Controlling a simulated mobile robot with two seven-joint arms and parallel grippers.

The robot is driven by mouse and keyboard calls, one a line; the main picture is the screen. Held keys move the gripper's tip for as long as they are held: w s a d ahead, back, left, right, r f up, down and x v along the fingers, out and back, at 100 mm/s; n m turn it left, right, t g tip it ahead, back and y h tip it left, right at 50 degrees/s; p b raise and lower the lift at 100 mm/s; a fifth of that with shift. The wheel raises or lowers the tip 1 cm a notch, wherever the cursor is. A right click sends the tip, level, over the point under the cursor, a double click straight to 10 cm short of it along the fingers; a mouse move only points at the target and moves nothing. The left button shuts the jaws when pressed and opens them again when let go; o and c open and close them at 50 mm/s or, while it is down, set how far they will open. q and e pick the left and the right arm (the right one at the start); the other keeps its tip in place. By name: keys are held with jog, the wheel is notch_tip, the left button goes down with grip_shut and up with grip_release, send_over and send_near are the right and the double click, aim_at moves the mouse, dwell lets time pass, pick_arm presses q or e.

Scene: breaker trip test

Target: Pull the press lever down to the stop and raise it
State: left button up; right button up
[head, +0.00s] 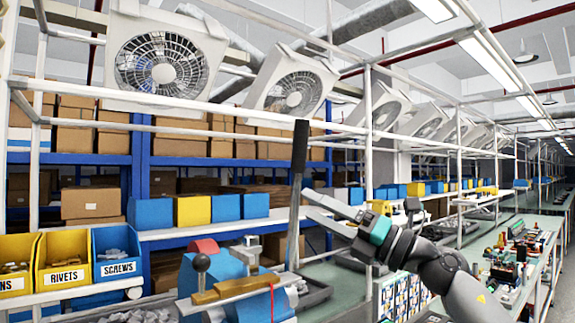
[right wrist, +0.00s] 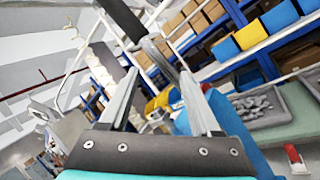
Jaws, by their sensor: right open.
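The press lever stands nearly upright, with a black grip (head: 300,150) on top and a grey metal shaft (head: 293,225) below. It rises beside the blue press body (head: 228,283), which has a red part and a black ball knob. My right gripper (head: 306,202) is open, its two fingers pointing left at the shaft just below the black grip. In the right wrist view the lever's black grip (right wrist: 122,15) slants in from the top, and its shaft runs down between the open fingers (right wrist: 160,76). I cannot tell whether they touch it. My left gripper is not in view.
Yellow RIVETS bin (head: 66,263) and blue SCREWS bin (head: 117,252) stand at the left. A brass-coloured bar (head: 235,290) lies across the press front. Blue and yellow bins (head: 192,210) line the shelf behind. A bench with electronic parts (head: 510,260) is at the right.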

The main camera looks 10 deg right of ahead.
jog(key=s+d+r+n+h, duration=0.5)
jog(key=s+r+n, duration=0.2)
jog(key=r, duration=0.5)
jog(key=p+x, duration=0.4)
jog(key=x, duration=1.1)
jog(key=shift+w+f, duration=0.2)
jog(key=shift+f, duration=0.3)
grip_shut()
